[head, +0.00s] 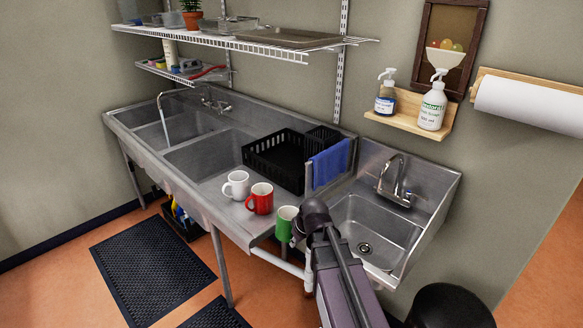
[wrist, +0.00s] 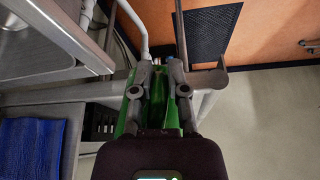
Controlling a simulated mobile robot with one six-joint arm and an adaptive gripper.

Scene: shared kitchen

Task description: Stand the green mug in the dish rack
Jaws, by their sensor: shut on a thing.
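The green mug (head: 286,223) shows at the front right corner of the steel counter in the head view. My gripper (head: 299,228) is shut on it, and my arm hides its right side. In the wrist view the green mug (wrist: 158,108) is between the two fingers of my gripper (wrist: 160,85), with floor and pipes behind it. The black dish rack (head: 277,164) stands on the counter behind the mugs, and its basket looks empty.
A red mug (head: 260,198) and a white mug (head: 236,185) stand on the counter in front of the rack. A blue towel (head: 330,162) hangs at the rack's right side. A small hand sink (head: 372,230) with a faucet is to the right. Wire shelves (head: 225,42) hang above.

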